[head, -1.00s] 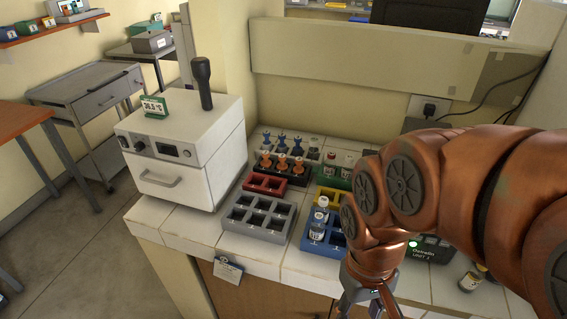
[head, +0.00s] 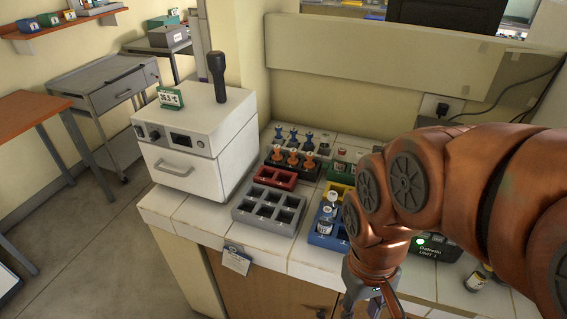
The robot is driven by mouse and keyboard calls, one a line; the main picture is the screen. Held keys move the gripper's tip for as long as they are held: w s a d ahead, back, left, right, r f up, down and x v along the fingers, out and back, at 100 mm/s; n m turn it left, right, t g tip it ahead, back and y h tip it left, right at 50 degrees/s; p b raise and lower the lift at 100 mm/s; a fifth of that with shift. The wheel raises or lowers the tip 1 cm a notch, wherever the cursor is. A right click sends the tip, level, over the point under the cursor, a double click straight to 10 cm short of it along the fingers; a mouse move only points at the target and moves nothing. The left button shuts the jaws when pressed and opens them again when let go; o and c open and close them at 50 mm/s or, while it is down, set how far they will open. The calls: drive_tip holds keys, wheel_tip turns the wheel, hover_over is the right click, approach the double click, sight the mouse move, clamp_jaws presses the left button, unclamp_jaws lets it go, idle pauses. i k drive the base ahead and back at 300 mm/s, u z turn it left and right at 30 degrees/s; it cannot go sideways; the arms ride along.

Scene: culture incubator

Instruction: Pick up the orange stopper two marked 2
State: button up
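Several orange stoppers stand upright in a row in a dark rack (head: 285,165) on the white tiled bench. The left one (head: 276,153), the middle one (head: 292,157) and the right one (head: 308,160) look alike, and their numbers are too small to read. My gripper (head: 372,308) is at the bottom of the head view, near the bench's front edge and well apart from the stoppers. Its fingers are cut off by the frame edge, and whether they are open cannot be seen.
Blue stoppers (head: 293,135) stand behind the orange ones. An empty red rack (head: 268,179), a grey rack (head: 262,222) and a blue rack with vials (head: 318,238) lie in front. A white incubator (head: 192,150) stands left. My arm covers the bench's right part.

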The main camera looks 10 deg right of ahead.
sight(293, 161)
drive_tip(key=u, duration=0.75)
drive_tip(key=k, duration=1.05)
drive_tip(key=u, duration=1.55)
drive_tip(key=i, duration=1.3)
drive_tip(key=z, duration=1.35)
drive_tip(key=i, duration=0.7)
drive_tip(key=z, duration=0.75)
